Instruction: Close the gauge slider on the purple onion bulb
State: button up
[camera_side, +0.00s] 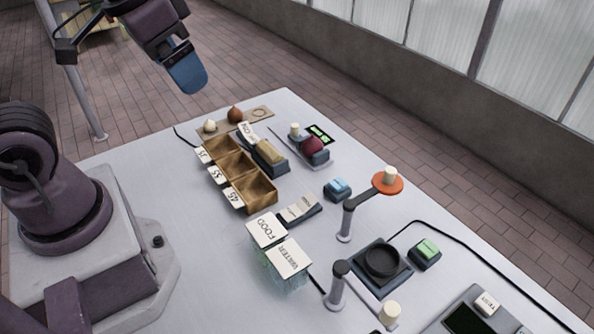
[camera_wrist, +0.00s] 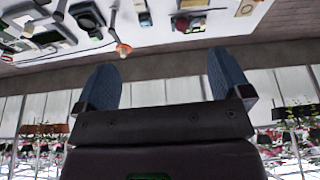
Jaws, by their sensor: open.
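The purple onion bulb (camera_side: 312,146) sits on a grey gauge base (camera_side: 318,160) near the far edge of the white table. A cream slider knob (camera_side: 294,130) stands to its left, apart from the bulb as far as I can see. A small green-lit display (camera_side: 320,133) is behind them. In the wrist view the bulb (camera_wrist: 197,25) is small and near the top, and the knob (camera_wrist: 181,24) seems to be beside it. My gripper (camera_wrist: 165,78) is open and empty. In the side view my gripper (camera_side: 187,75) hangs high beyond the table's far-left edge, well away from the gauge.
A tan board (camera_side: 248,117) holds a white bulb (camera_side: 210,125) and a brown bulb (camera_side: 234,114). Wooden bins (camera_side: 250,190) stand in front of the gauge. An orange-disc lever (camera_side: 388,184) and a blue button (camera_side: 338,187) are to its right.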

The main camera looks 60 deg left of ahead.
jog(key=r, duration=0.1)
jog(key=s+d+r+t, duration=0.1)
jog(key=shift+s+r+t, duration=0.3)
